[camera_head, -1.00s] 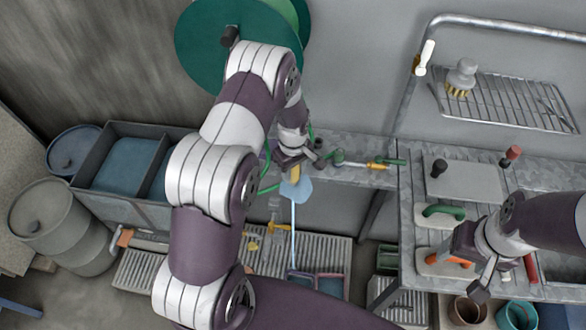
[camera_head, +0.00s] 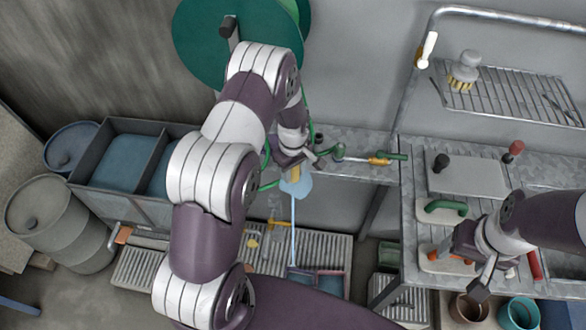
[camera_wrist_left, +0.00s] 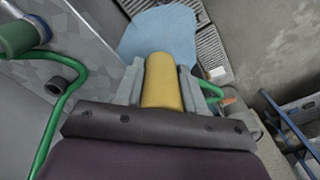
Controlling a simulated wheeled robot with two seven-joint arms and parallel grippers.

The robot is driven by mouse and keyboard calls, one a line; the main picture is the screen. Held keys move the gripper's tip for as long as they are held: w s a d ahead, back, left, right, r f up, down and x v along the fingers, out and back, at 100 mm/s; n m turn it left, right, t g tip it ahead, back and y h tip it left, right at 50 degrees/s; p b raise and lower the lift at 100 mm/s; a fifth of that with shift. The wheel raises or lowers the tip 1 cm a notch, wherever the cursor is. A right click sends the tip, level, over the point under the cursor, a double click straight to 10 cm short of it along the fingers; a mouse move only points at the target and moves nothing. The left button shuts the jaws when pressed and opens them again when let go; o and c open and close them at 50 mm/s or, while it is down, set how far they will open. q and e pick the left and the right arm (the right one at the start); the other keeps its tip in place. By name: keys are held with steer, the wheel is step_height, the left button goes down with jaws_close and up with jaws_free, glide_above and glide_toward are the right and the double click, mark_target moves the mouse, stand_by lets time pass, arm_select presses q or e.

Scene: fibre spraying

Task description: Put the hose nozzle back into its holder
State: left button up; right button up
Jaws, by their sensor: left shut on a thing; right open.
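My left gripper (camera_head: 291,164) is shut on the yellow nozzle (camera_wrist_left: 162,82), seen between the two fingers in the left wrist view. A pale blue shape (camera_head: 297,184) lies just past the nozzle's tip, with a thin pale line below it; I cannot tell if it is water. A green hose (camera_wrist_left: 66,105) curves beside the gripper; its join to the nozzle is hidden. A short dark ring (camera_wrist_left: 62,86), possibly the holder, is at the left of the wrist view, apart from the nozzle. My right gripper (camera_head: 464,268) is open, over the right table's front.
A green reel (camera_head: 208,45) is on the wall. A yellow-and-green fitting (camera_head: 378,161) is on the metal shelf (camera_head: 350,174). Trowels with green and orange handles lie on the right table. A blue basin (camera_head: 125,158) and barrels stand left.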

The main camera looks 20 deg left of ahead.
arm_select(q)
steer(key=shift+f+b, duration=0.3)
steer(key=shift+f, duration=0.2)
steer(key=o, duration=1.2)
steer(key=shift+r, duration=0.1)
steer(key=shift+w+r, duration=0.1)
steer(key=shift+r, duration=0.2)
step_height(320, 180, up, 12)
steer(key=b, duration=0.2)
steer(key=shift+b, duration=0.35)
